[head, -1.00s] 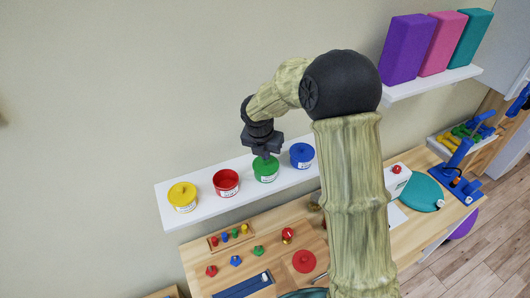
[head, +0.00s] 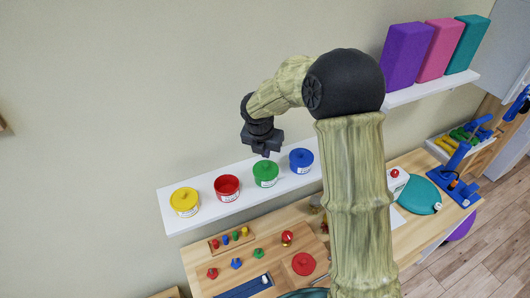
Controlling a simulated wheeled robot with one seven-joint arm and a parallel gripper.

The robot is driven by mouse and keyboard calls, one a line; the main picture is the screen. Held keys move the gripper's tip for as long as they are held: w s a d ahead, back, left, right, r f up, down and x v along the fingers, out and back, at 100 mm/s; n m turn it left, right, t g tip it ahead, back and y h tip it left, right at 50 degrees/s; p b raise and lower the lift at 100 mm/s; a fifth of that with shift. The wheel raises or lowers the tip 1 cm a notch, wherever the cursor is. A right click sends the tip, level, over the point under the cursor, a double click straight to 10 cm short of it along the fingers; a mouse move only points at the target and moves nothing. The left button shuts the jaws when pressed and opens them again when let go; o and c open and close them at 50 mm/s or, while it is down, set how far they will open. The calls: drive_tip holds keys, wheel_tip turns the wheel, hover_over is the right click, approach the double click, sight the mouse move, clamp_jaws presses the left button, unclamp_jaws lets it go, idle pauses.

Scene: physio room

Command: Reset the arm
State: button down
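My gripper (head: 265,150) hangs at the end of my raised arm, a little above the green tub (head: 265,174) on the white wall shelf. A small gap shows between its fingertips and the tub's lid. No object is seen in it. From this angle I cannot tell whether the fingers are apart or together. My arm covers part of the shelf's right end and the table behind it.
The shelf (head: 172,224) also holds a yellow tub (head: 184,202), a red tub (head: 227,188) and a blue tub (head: 301,161). A red disc (head: 304,264) and small pegs lie on the wooden table (head: 205,280). Foam blocks (head: 408,55) stand on an upper shelf (head: 432,89).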

wheel_tip(320, 180, up, 4)
drive_tip(key=shift+f, duration=0.1)
idle(0.6)
idle(0.3)
drive_tip(key=shift+s+d+f, duration=0.15)
drive_tip(key=shift+f, duration=0.1)
drive_tip(key=s+d+f+m+b, duration=0.4)
drive_tip(key=s+f+m+b, duration=0.1)
drive_tip(key=m, duration=0.5)
drive_tip(key=s+d+f+m+b, duration=0.4)
drive_tip(key=s+f+m+b, duration=0.2)
drive_tip(key=s+m, duration=0.4)
drive_tip(key=s+d+f+m+y+b, duration=0.1)
drive_tip(key=s+d+f+m+b, duration=0.2)
drive_tip(key=s+f+m+b, duration=0.3)
drive_tip(key=s+f+m, duration=0.1)
drive_tip(key=s+m, duration=0.1)
drive_tip(key=m, duration=0.3)
drive_tip(key=shift+s+d+m+g, duration=0.15)
drive_tip(key=shift+d+m+g, duration=0.15)
drive_tip(key=shift+d, duration=0.1)
drive_tip(key=shift+f, duration=0.1)
